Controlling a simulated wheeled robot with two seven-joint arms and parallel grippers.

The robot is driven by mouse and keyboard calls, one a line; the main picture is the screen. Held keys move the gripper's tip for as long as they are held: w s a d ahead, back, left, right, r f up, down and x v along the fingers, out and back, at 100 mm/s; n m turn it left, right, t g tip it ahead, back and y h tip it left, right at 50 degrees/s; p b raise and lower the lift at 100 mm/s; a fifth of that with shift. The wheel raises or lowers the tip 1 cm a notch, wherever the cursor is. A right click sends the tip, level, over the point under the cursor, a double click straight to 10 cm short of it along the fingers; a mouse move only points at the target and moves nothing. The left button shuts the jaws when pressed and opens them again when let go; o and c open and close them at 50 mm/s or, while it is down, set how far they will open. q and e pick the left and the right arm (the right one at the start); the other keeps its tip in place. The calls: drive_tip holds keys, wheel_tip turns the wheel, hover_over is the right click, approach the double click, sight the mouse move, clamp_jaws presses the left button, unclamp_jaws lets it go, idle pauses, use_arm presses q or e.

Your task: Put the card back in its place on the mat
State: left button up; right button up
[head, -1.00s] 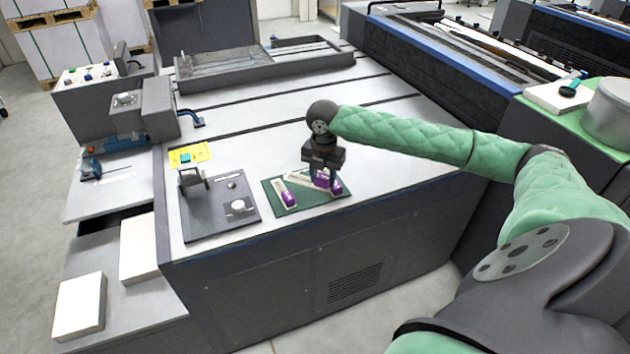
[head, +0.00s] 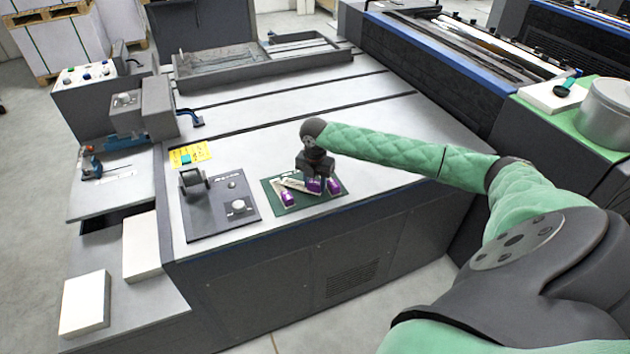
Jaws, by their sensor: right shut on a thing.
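The green mat (head: 311,203) lies near the front edge of the white-topped machine. My right gripper (head: 315,181) points down over the mat, shut on what looks like this middle card. The fingers and arm hide part of it, and I cannot tell whether it touches the mat. My left gripper is out of view.
A dark panel (head: 206,219) with a knob and bracket sits left of the mat. A yellow card (head: 188,156) lies behind that panel. A long grey tray (head: 265,62) stands at the back.

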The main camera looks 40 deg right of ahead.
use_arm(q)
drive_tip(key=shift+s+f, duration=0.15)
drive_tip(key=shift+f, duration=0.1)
use_arm(e)
drive_tip(key=shift+f, duration=0.35)
drive_tip(key=o, duration=1.1)
drive_tip(key=shift+c, duration=0.2)
drive_tip(key=shift+r, duration=0.1)
drive_tip(key=shift+r, duration=0.3)
use_arm(q)
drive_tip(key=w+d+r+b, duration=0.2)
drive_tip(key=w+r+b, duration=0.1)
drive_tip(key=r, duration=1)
drive_tip(key=shift+b, duration=0.4)
use_arm(e)
wheel_tip(320, 180, up, 12)
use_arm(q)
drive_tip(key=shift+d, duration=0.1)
